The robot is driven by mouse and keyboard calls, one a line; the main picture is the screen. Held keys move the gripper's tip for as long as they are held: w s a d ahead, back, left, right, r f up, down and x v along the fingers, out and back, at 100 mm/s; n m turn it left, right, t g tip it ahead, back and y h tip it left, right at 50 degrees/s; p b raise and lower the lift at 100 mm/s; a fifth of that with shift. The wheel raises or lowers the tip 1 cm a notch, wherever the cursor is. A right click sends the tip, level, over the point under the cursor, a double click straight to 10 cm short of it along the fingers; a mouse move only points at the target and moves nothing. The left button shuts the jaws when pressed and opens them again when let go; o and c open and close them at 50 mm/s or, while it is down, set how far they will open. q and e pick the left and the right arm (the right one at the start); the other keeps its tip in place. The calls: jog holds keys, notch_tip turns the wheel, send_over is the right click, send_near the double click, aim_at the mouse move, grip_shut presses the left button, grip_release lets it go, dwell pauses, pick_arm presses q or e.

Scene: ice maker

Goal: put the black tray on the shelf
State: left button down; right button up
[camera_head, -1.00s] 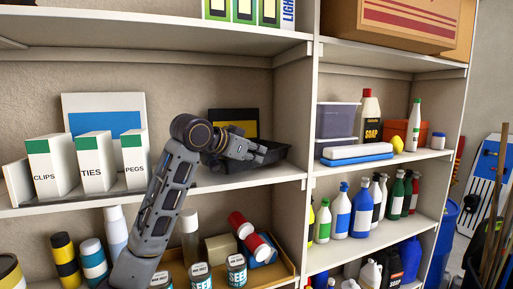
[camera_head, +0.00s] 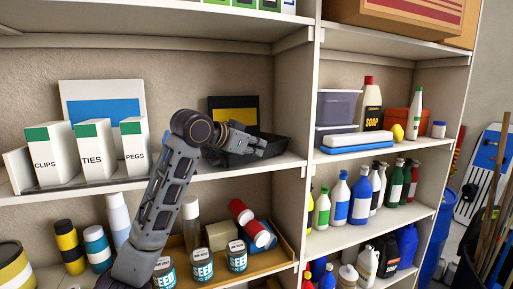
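The black tray (camera_head: 278,148) sits on the middle shelf (camera_head: 200,180) of the left bay, near the upright divider. My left gripper (camera_head: 265,147) is over the tray, with its fingers pointing right, and it covers part of the tray. Whether the fingers touch the tray or stand clear of it I cannot tell, nor whether they are open or shut. My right gripper is not in view.
White boxes marked clips (camera_head: 52,158), ties (camera_head: 95,152) and pegs (camera_head: 134,148) stand left on the same shelf. A black and yellow panel (camera_head: 233,110) stands behind the tray. The divider (camera_head: 312,120) closes the right side. Seed cans (camera_head: 237,256) stand below.

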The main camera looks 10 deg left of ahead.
pick_arm(q)
jog(key=shift+f, duration=0.4)
jog(key=c, duration=1.6)
grip_release()
jog(key=shift+o, duration=0.2)
jog(key=v, duration=1.2)
jog(key=shift+f, duration=0.1)
